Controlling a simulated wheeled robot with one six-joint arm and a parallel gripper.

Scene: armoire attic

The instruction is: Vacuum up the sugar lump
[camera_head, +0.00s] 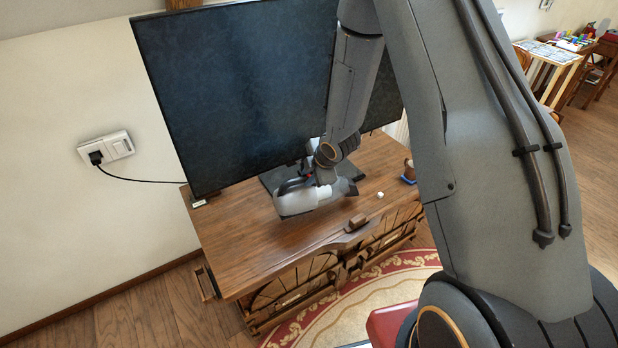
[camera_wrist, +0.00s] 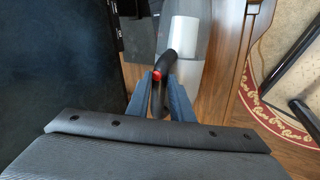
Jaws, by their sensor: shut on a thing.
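The white sugar lump (camera_head: 380,195) lies on the wooden cabinet top, to the right of the vacuum's dark nozzle and apart from it. A grey and white handheld vacuum (camera_head: 296,203) is over the cabinet top in front of the screen; I cannot tell whether it touches the wood. My gripper (camera_head: 325,172) is at its handle. In the wrist view, my gripper (camera_wrist: 163,88) has its two blue-grey fingers on either side of the vacuum's black handle (camera_wrist: 166,66), which has a red button. The vacuum's pale body (camera_wrist: 183,40) shows beyond the fingers. The sugar lump is not visible in the wrist view.
A large dark screen (camera_head: 235,85) stands at the back of the wooden cabinet (camera_head: 235,250). A brown cup (camera_head: 409,168) on a blue coaster is to the right of the lump. A small brown block (camera_head: 355,222) lies near the front edge. A wall socket (camera_head: 105,150) has a plugged cable.

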